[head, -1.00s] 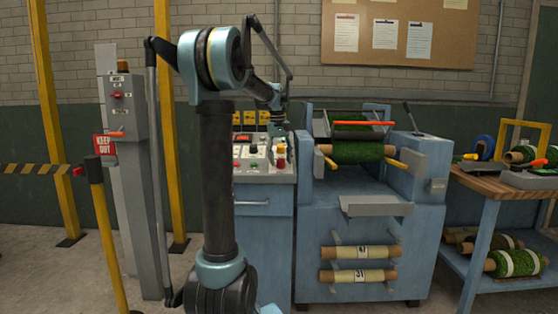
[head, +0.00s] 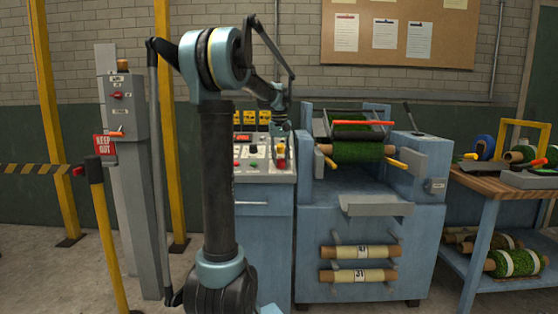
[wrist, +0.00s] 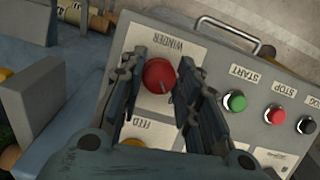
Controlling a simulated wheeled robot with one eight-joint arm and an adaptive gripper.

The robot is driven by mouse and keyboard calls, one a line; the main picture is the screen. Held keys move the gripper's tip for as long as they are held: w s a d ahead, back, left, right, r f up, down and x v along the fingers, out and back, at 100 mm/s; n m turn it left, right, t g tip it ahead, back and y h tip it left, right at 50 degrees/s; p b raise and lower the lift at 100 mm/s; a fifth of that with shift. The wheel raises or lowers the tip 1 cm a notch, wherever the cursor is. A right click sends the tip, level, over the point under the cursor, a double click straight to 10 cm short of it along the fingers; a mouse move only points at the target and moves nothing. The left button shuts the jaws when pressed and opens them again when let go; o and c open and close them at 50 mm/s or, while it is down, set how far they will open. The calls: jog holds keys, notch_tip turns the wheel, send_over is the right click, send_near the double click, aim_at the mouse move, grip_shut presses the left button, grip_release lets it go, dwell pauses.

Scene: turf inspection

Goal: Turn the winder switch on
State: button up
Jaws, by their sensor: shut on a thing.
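The winder switch is a red round knob (wrist: 158,75) beside the label WINDER in the wrist view, which shows the panel upside down. My gripper (wrist: 161,66) has one finger on each side of this knob and is shut on it. A small mark shows on the knob's face, but I cannot tell which setting it stands for. In the head view the red knob (head: 281,163) is at the right side of the control panel, with my gripper (head: 280,132) over that side, small and hard to make out.
A yellow feed knob (wrist: 133,143) lies close by, partly hidden by my gripper. A green START button (wrist: 235,101), a red STOP button (wrist: 275,116) and a black button (wrist: 306,124) are to the right. The blue machine with its turf roll (head: 357,152) stands right of the panel.

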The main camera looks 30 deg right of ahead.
jog(key=m+t+y, duration=0.1)
jog(key=m, duration=0.3)
jog(key=m+t+y, duration=0.1)
jog(key=m, duration=0.3)
jog(key=shift+s, duration=0.1)
jog(key=m, duration=0.2)
jog(key=m+t, duration=0.1)
jog(key=m, duration=0.1)
jog(key=shift+m+t, duration=0.8)
jog(key=shift+m, duration=1)
jog(key=o, duration=1.1)
jog(key=shift+c, duration=0.2)
jog(key=v, duration=1.2)
